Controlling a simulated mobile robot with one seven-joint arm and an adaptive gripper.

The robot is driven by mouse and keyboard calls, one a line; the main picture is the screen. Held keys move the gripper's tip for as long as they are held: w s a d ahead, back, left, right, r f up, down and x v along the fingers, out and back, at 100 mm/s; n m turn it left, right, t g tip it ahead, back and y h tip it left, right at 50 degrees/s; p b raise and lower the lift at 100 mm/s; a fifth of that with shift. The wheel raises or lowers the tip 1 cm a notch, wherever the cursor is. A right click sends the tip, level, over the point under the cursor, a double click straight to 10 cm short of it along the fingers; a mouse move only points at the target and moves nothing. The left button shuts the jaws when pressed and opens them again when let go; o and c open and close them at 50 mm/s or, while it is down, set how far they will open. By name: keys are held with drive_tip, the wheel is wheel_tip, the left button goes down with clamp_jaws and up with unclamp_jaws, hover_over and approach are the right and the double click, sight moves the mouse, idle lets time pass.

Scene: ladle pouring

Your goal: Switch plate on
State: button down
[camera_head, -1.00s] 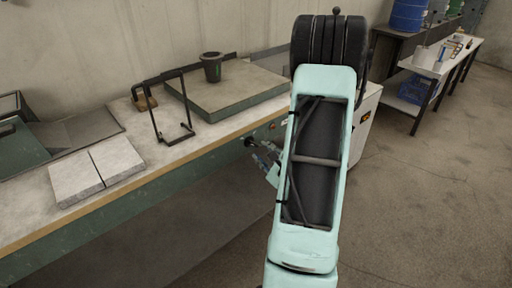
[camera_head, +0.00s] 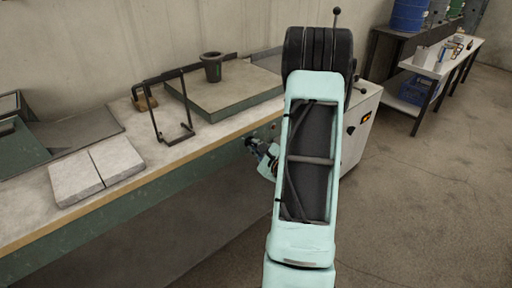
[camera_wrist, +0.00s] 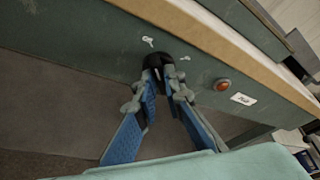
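A black knob (camera_wrist: 158,60) sits on the green front panel of the workbench. Small white marks lie beside it, and an orange-red indicator light (camera_wrist: 222,85) and a white label (camera_wrist: 243,99) are to its right. My gripper (camera_wrist: 163,88) has its blue-padded fingers on either side of the knob, the fingertips close to it. Whether they press on it cannot be told. In the camera_head view my gripper (camera_head: 262,152) is at the bench front, partly behind my arm. The grey-green plate (camera_head: 225,92) lies on the bench top above.
A dark cup-shaped vessel (camera_head: 212,67) stands on the plate. A black wire frame (camera_head: 172,108) and two pale slabs (camera_head: 95,170) are on the bench to the left. A white cabinet (camera_head: 362,115) stands behind my arm. The floor at right is clear.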

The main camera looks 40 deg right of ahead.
drive_tip(key=shift+r, duration=0.1)
idle(0.3)
drive_tip(key=shift+d+m+g+y+p, duration=0.1)
drive_tip(key=shift+d+m+y+p, duration=0.15)
drive_tip(key=shift+m+y+p, duration=1.5)
drive_tip(key=shift+d+m+g+y+p, duration=0.15)
drive_tip(key=shift+m+y+p, duration=0.85)
drive_tip(key=shift+m, duration=1.4)
drive_tip(key=shift+d+m+g+y+p, duration=0.1)
drive_tip(key=shift+d+m+y+p, duration=0.2)
drive_tip(key=shift+m+y+p, duration=1.45)
drive_tip(key=shift+m+h+b, duration=0.3)
drive_tip(key=shift+b, duration=0.1)
drive_tip(key=c, duration=2)
unclamp_jaws()
drive_tip(key=v, duration=1.2)
